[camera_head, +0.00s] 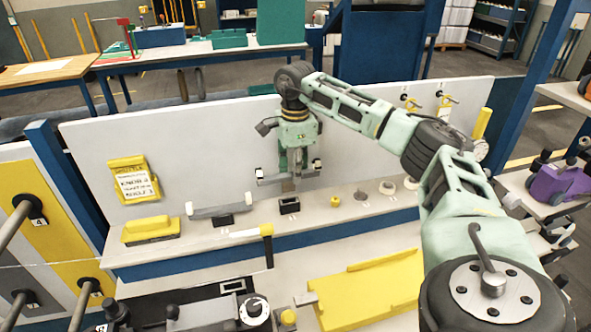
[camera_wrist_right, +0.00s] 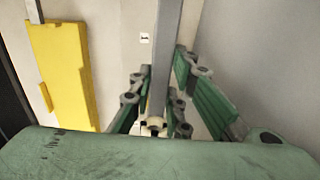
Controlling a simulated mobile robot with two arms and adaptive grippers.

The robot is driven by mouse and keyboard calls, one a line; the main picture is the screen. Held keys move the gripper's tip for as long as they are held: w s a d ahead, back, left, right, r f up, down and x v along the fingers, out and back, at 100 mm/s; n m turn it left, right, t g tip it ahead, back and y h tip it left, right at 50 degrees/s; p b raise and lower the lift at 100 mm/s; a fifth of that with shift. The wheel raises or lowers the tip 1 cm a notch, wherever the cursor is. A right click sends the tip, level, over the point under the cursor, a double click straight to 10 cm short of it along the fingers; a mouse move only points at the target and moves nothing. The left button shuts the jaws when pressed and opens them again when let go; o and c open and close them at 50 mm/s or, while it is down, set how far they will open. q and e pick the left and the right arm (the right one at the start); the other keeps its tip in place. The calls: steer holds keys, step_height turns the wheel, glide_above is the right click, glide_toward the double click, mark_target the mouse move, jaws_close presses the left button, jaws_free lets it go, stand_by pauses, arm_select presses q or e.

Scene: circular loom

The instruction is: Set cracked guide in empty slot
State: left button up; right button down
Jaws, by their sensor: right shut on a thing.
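My right gripper (camera_head: 287,164) reaches down over the back ledge and is shut on a grey bar, the guide (camera_head: 268,181). In the right wrist view the guide (camera_wrist_right: 167,45) runs between the green fingers (camera_wrist_right: 152,108). No crack can be made out. In the head view the guide appears just above an empty black holder (camera_head: 290,206); the exact gap is unclear. Another grey bar (camera_head: 213,211) rests over a second black holder (camera_head: 225,221) to the left. My left gripper is not in view.
A yellow block (camera_head: 150,228) stands on the ledge at the left, below a yellow-framed sign (camera_head: 135,182) on the white back panel (camera_head: 215,150). Several small round parts stand right of the empty holder. A yellow tray (camera_head: 370,290) lies in front.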

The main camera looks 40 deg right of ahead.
step_height(320, 180, down, 2)
steer(key=shift+s+b, duration=0.1)
steer(key=shift+b, duration=0.5)
steer(key=shift+r, duration=0.2)
steer(key=shift+p, duration=0.4)
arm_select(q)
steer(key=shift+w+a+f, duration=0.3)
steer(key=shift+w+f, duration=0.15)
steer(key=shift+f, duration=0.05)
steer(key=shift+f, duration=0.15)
arm_select(e)
steer(key=shift+f, duration=0.3)
arm_select(q)
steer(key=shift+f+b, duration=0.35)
steer(key=shift+b, duration=0.2)
arm_select(e)
steer(key=shift+f, duration=0.75)
steer(key=shift+f, duration=0.1)
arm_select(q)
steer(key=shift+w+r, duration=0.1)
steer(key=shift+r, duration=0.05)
